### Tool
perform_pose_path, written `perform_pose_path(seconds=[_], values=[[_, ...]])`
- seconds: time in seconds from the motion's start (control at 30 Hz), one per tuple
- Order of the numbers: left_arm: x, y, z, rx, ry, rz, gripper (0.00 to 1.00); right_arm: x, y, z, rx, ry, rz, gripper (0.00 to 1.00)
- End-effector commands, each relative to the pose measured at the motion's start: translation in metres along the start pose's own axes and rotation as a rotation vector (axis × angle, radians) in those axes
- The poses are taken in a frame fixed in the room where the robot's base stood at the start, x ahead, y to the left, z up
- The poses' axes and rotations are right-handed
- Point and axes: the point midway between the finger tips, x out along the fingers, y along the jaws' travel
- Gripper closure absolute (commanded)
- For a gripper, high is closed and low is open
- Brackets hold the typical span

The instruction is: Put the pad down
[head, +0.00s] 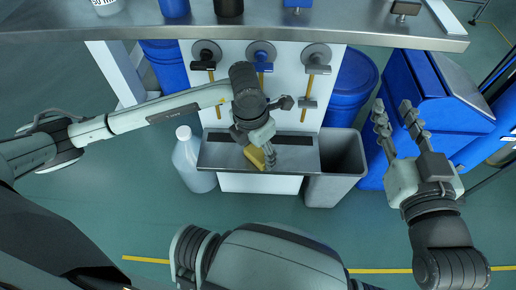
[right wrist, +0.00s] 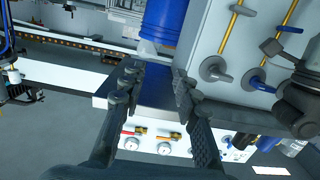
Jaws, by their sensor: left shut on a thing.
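The yellow pad (head: 255,157) is in the head view, over the metal shelf (head: 298,155) on the front of the white panel. My left gripper (head: 269,158) is shut on the pad and points down at the shelf. The fingers and wrist hide part of the pad. I cannot tell whether the pad touches the shelf surface. My right gripper (head: 393,112) is open and empty, right of the panel, with its fingers well apart. The right wrist view also shows its two open fingers (right wrist: 157,84) with nothing between them.
The white panel (head: 228,60) carries several valves with yellow stems above the shelf. A white jug (head: 192,160) stands left of the shelf and a grey bin (head: 336,165) right of it. A blue container (head: 425,100) is behind my right gripper. A steel counter (head: 340,22) runs along the top.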

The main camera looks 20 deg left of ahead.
Motion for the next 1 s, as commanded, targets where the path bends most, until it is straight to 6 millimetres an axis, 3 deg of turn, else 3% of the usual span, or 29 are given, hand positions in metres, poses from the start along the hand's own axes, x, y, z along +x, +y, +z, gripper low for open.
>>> perform_pose_path(seconds=[0.27,0.3,0.47,0.87,1.0], values=[[0.002,0.000,0.000,0.000,0.000,0.000,0.64,0.000,-0.003,-0.008,0.005,0.039,-0.007,0.69],[0.002,0.000,0.000,0.000,0.000,0.000,0.40,0.000,-0.004,-0.009,0.006,0.044,-0.008,0.69],[0.002,0.000,0.000,0.000,0.000,0.000,0.20,0.000,-0.005,-0.010,0.007,0.048,-0.010,0.69],[0.000,0.000,0.000,0.000,0.000,0.000,0.20,0.001,-0.004,-0.010,0.006,0.035,-0.009,0.69],[-0.015,0.001,0.001,0.001,-0.003,0.001,0.20,-0.001,0.004,0.011,-0.005,-0.060,0.010,0.69]])
